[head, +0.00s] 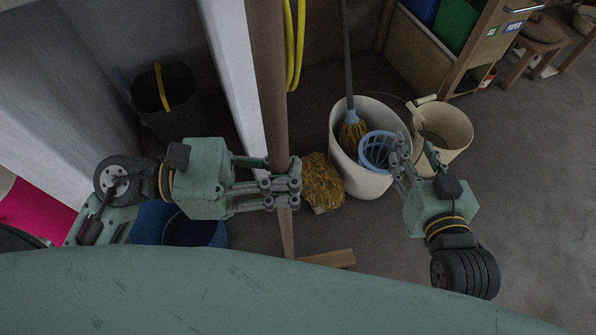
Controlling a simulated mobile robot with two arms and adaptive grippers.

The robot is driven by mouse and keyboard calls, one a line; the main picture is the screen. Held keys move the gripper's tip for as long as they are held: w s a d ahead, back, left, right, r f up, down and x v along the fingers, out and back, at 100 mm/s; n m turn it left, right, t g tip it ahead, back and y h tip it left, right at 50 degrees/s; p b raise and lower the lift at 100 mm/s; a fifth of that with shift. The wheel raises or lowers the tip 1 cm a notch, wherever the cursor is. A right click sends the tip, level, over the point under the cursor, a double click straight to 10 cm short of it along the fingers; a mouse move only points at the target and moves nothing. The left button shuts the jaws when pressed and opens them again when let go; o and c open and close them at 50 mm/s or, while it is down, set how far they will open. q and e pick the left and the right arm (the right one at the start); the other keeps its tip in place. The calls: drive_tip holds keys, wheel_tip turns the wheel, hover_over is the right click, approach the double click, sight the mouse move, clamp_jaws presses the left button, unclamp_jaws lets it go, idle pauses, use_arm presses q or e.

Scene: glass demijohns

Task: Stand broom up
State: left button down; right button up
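The broom's brown wooden handle (270,85) runs from the top of the head view down to the floor and looks nearly upright. A wooden bar (330,258), apparently its head, lies at its foot; the join is partly hidden. My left gripper (283,186) is around the handle: fingers cross in front and one passes behind, and it appears closed on it. My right gripper (416,150) is open and empty, above the floor beside the white bin.
A white bin (352,176) holds a mop (352,130) and a blue basket (377,150). A beige bucket (455,125) stands to its right. A yellow-brown clump (322,183) sits beside the handle. A black bucket (165,100) and blue bucket (210,238) are left.

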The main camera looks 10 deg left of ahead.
use_arm(q)
drive_tip(key=shift+n, duration=0.4)
drive_tip(key=w, duration=0.1)
drive_tip(key=w+a+f+b, duration=0.1)
drive_tip(key=w, duration=0.1)
drive_tip(key=w+f+b, duration=0.1)
drive_tip(key=shift+w+a, duration=0.3)
drive_tip(key=shift+a, duration=0.1)
use_arm(e)
wheel_tip(320, 180, up, 11)
drive_tip(key=a+t+y, duration=0.1)
drive_tip(key=t, duration=0.4)
drive_tip(key=shift+w+a+f+t+y, duration=0.2)
drive_tip(key=shift+w+a+t+y, duration=0.15)
drive_tip(key=shift+t+y, duration=0.05)
idle(1.5)
use_arm(q)
drive_tip(key=shift+f, duration=0.1)
